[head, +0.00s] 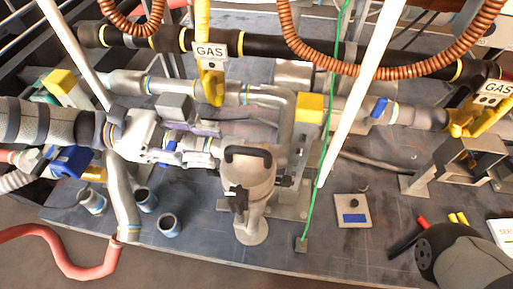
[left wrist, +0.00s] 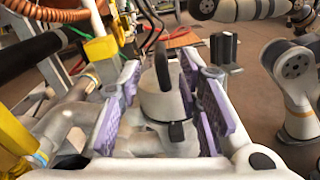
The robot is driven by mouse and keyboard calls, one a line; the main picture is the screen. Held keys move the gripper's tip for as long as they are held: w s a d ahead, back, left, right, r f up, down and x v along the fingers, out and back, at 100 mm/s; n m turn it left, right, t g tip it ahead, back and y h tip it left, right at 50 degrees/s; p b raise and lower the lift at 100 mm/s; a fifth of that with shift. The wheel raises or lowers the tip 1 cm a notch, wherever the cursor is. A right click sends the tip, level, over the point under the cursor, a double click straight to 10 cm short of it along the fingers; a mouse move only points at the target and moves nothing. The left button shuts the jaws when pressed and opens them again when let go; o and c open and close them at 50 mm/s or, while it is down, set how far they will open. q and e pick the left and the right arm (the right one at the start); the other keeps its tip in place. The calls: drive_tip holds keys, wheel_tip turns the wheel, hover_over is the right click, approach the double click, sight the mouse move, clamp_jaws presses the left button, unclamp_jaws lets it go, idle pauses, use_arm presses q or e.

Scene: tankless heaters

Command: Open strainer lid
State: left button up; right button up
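The strainer (head: 252,190) is a grey upright body with a round lid (head: 249,167) and a black loop handle (head: 248,153). The lid looks closed. A black clamp (head: 239,197) sits on its front side. My left gripper (head: 218,139) reaches in from the left, just left of the lid. In the left wrist view, its purple-padded fingers (left wrist: 160,80) are spread apart. The grey strainer lid (left wrist: 160,105) and its dark handle (left wrist: 162,68) show between and beyond them. I cannot tell whether either finger touches the strainer. My right gripper does not show.
Grey pipes with yellow and blue valve parts run behind the strainer. A thin green line (head: 317,165) and a white pole (head: 357,90) stand to its right. Blue-rimmed cups (head: 168,226) and a small panel (head: 352,211) are on the board. Orange coiled hoses hang above.

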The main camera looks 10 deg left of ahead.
sight(237, 149)
use_arm(q)
drive_tip(key=d+b, duration=0.1)
drive_tip(key=d, duration=0.7)
drive_tip(key=shift+d, duration=0.1)
clamp_jaws()
